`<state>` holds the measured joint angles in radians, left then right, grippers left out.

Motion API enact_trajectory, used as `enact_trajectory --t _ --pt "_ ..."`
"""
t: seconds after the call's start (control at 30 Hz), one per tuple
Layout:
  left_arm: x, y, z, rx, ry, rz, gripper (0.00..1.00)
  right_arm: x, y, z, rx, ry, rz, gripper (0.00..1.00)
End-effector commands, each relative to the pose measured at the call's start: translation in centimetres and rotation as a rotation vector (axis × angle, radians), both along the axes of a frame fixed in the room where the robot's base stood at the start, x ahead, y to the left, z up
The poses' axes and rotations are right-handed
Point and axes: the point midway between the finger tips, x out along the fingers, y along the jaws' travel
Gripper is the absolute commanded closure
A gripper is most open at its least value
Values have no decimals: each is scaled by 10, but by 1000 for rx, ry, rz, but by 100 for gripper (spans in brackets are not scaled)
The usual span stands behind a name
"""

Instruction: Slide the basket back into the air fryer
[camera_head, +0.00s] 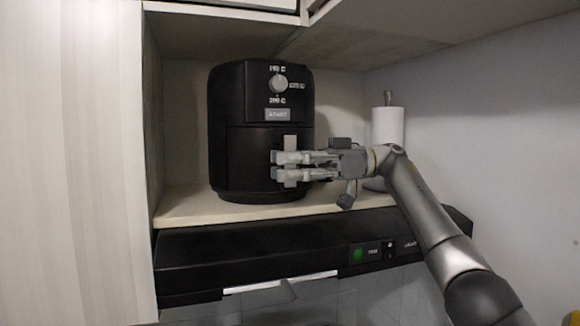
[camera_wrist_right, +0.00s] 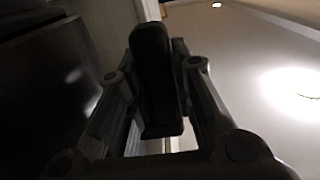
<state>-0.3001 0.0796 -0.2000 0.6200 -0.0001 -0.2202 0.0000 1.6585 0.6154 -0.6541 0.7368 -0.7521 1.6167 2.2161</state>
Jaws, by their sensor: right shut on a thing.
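The black air fryer (camera_head: 228,93) stands upright on a pale shelf in the head view. Its basket front (camera_head: 248,158) forms the lower part of the body and looks about flush with it; any small gap cannot be told. The basket's grey handle (camera_head: 291,142) stands upright on its front. My right gripper (camera_head: 280,166) reaches in from the right and is shut on the handle. In the right wrist view the handle (camera_wrist_right: 155,75) shows dark between the two fingers, with a black surface at left. My left gripper is not in view.
The shelf (camera_head: 187,208) has bare room left of the fryer. A white paper roll (camera_head: 387,126) on a holder stands at right, behind my right arm. A black hood (camera_head: 250,253) with a green button lies below the shelf. Cabinet walls close in at left and above.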

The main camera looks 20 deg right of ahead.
Motion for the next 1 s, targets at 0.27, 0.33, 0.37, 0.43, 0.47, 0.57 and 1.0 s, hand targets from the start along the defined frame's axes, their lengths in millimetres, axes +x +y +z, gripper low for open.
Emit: enact_trajectory --t 0.27,0.33,0.37,0.43,0.47,0.57,1.0 --pt "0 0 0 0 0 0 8 6 0 2 4 -5 1 100" --pt "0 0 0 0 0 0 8 8 0 2 4 -4 1 100" --pt "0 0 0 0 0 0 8 8 0 2 3 -5 1 100" --pt "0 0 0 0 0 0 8 9 0 2 3 -4 2 100" --pt "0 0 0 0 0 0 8 10 0 3 4 -4 1 100" --pt "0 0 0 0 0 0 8 12 0 2 3 -4 0 100" --pt "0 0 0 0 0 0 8 13 -1 3 4 -6 -3 100"
